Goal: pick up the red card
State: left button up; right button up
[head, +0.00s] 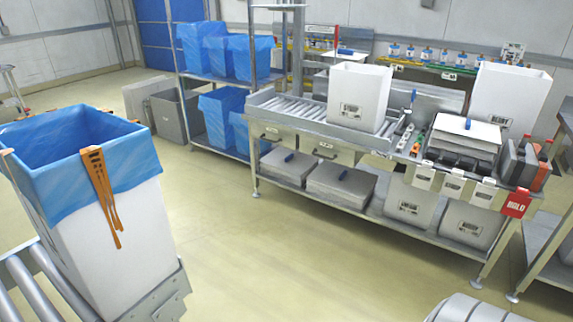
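The red card (516,203) has pale lettering that looks like "HOLD". It hangs at the front right corner of the workbench, to the right of a row of white cards (453,186). Nothing covers its face. Neither of my grippers shows in the head view.
A rack with blue-lined bins stands behind. The floor (250,260) in the middle is clear.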

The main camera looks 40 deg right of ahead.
aim_at(517, 203)
jog(key=i+l+z, duration=0.15)
jog(key=z, duration=0.9)
